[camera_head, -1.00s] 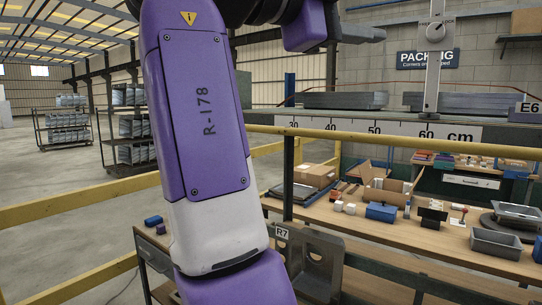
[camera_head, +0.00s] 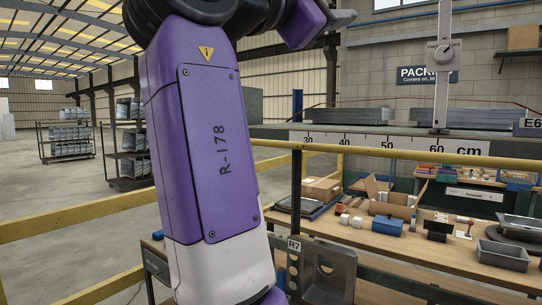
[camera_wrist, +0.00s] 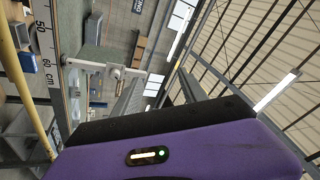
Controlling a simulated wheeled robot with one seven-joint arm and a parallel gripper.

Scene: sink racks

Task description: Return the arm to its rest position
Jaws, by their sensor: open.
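My gripper (camera_head: 338,19) shows only in part at the top of the head view, as a dark piece beyond a purple housing. It is raised above the benches, with nothing visible held in it. In the wrist view a purple housing with a lit status light fills the bottom and hides much of the scene.
A yellow rail (camera_head: 70,220) runs beside my arm. A beam with a cm scale (camera_head: 390,146) crosses on the right, with an upright gauge post (camera_head: 443,90). Floor at left is open, with wheeled racks (camera_head: 128,150).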

